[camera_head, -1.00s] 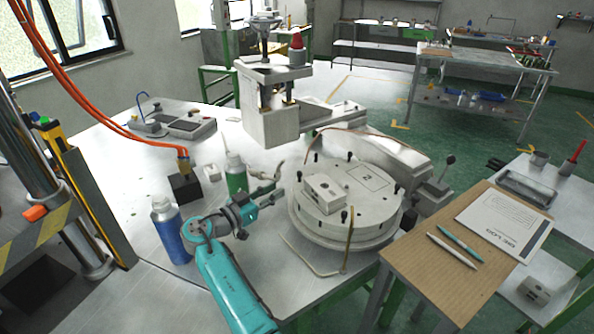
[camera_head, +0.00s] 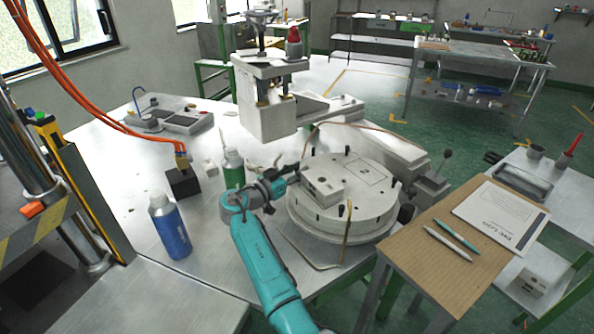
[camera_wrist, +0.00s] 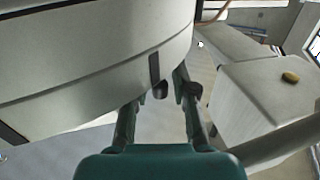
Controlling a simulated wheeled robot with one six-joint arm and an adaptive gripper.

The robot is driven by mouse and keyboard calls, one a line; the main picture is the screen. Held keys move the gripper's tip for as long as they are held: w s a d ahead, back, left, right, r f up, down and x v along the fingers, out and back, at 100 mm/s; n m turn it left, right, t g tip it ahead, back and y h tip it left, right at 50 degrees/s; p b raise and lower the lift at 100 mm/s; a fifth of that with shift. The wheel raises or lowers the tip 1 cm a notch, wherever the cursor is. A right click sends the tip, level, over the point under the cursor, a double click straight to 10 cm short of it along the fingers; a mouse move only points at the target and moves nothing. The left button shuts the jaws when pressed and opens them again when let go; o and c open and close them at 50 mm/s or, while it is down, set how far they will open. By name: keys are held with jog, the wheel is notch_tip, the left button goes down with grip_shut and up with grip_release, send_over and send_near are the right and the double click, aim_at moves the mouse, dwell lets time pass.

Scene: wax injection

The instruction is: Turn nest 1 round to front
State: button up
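The round white turntable (camera_head: 343,221) stands on the bench, with black pegs around its rim. A small light block (camera_head: 322,186) with holes sits on its near left part. A plate outline (camera_head: 367,170) shows on its far right part; its number is too blurred to read now. I cannot make out a mark for nest 1. My gripper (camera_head: 295,173) is at the turntable's left edge, level with its upper part. In the wrist view my gripper (camera_wrist: 158,98) has its fingers apart beside the curved turntable wall (camera_wrist: 90,85). A dark peg (camera_wrist: 160,88) shows between the fingers; contact cannot be told.
A blue bottle (camera_head: 171,228) and a dark block (camera_head: 183,183) are to the left. The press (camera_head: 266,110) stands behind the turntable. A bent brass rod (camera_head: 347,232) rises before it.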

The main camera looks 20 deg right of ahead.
grip_shut()
jog(key=shift+s, duration=0.1)
